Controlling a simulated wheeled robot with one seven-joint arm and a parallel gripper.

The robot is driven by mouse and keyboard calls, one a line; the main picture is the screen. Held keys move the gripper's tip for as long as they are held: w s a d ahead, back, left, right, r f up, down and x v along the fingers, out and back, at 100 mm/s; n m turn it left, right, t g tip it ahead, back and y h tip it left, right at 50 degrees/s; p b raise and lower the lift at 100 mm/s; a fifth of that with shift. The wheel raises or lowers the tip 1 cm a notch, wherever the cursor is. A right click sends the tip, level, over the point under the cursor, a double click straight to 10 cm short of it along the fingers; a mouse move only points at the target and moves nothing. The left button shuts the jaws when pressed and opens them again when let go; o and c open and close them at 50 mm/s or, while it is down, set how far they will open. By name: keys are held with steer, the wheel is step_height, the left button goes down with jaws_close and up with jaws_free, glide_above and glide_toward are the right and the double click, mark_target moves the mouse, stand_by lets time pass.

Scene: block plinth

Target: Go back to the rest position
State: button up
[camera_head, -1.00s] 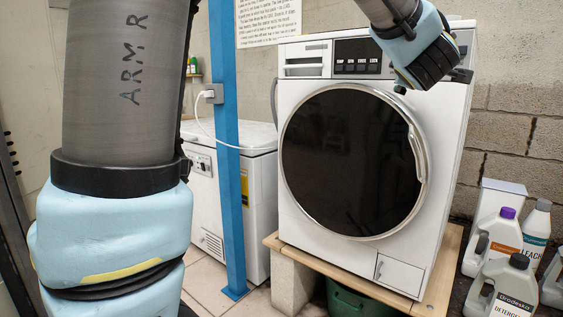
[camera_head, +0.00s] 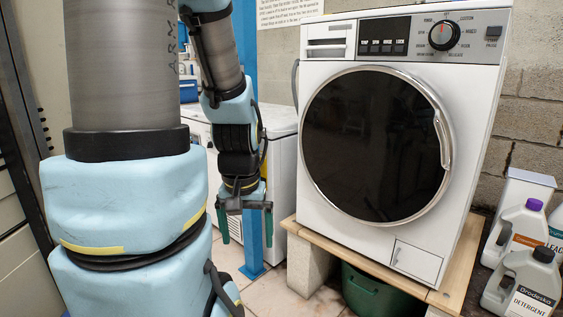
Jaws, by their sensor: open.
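My gripper (camera_head: 246,228) hangs pointing down to the left of the washing machine, in front of the blue post. Its two dark green fingers are spread apart with nothing between them. My arm is folded on the left side of the view. The white washing machine (camera_head: 400,248) stands on a wooden board with its round dark glass door (camera_head: 375,145) shut. Its control knob (camera_head: 444,35) shows at the upper right of its panel.
A blue post (camera_head: 250,250) and a white chest appliance (camera_head: 283,160) stand behind my gripper. Block plinths (camera_head: 307,262) hold up the wooden board (camera_head: 455,275), with a green tub (camera_head: 375,290) beneath. Detergent bottles (camera_head: 525,280) stand at the right. Tiled floor lies below my gripper.

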step_height(320, 180, up, 18)
steer(key=p, duration=1.6)
steer(key=shift+w+d, duration=0.2)
steer(key=shift+w, duration=0.05)
steer(key=shift+f, duration=0.1)
